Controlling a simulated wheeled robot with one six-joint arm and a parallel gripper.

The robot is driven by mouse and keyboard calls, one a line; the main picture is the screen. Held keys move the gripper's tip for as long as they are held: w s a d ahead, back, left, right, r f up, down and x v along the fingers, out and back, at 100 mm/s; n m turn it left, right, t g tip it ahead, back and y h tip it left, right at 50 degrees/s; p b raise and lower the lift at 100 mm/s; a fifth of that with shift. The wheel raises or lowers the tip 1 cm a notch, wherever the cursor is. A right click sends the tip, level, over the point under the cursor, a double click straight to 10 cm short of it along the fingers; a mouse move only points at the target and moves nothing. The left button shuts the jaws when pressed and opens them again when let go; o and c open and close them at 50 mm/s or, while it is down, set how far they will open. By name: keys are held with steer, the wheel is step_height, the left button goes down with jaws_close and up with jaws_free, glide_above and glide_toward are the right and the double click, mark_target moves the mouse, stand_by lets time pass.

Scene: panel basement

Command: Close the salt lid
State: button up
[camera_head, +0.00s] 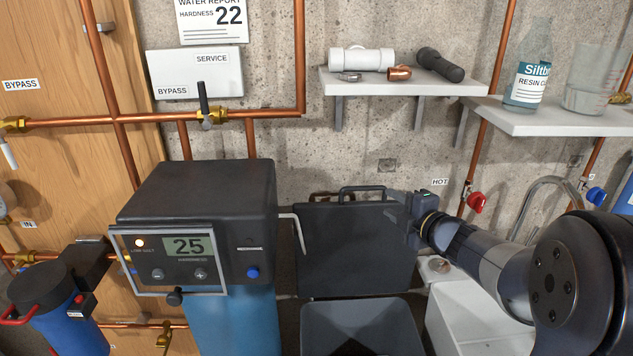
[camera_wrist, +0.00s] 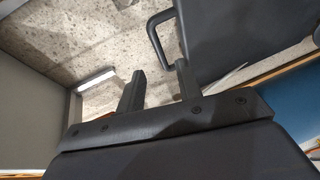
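The salt lid (camera_head: 355,250) is a dark grey panel standing raised behind the open salt bin (camera_head: 312,325). A bar handle (camera_head: 362,189) is on its top edge. My gripper (camera_head: 404,212) is at the lid's upper right corner; I cannot tell from the head view whether it touches. In the wrist view my gripper (camera_wrist: 158,80) has its two fingers apart with nothing between them. The lid (camera_wrist: 235,30) and its looped handle (camera_wrist: 158,38) lie beyond the fingertips, the handle outside the fingers.
A softener head (camera_head: 200,215) with a display reading 25 stands left of the lid, with a pale bent lever (camera_head: 297,230) between them. A white box (camera_head: 465,315) is at the right. Shelves (camera_head: 400,87) hold fittings and a bottle (camera_head: 527,75) above. Copper pipes run along the wall.

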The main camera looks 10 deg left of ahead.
mark_target(366, 190)
steer(key=p+x, duration=0.1)
steer(key=x, duration=0.4)
steer(key=p+x, duration=0.1)
steer(key=x, duration=0.5)
steer(key=shift+s+a+r+p, duration=0.1)
steer(key=shift+a+p, duration=0.2)
steer(key=shift+a, duration=0.05)
jaws_close()
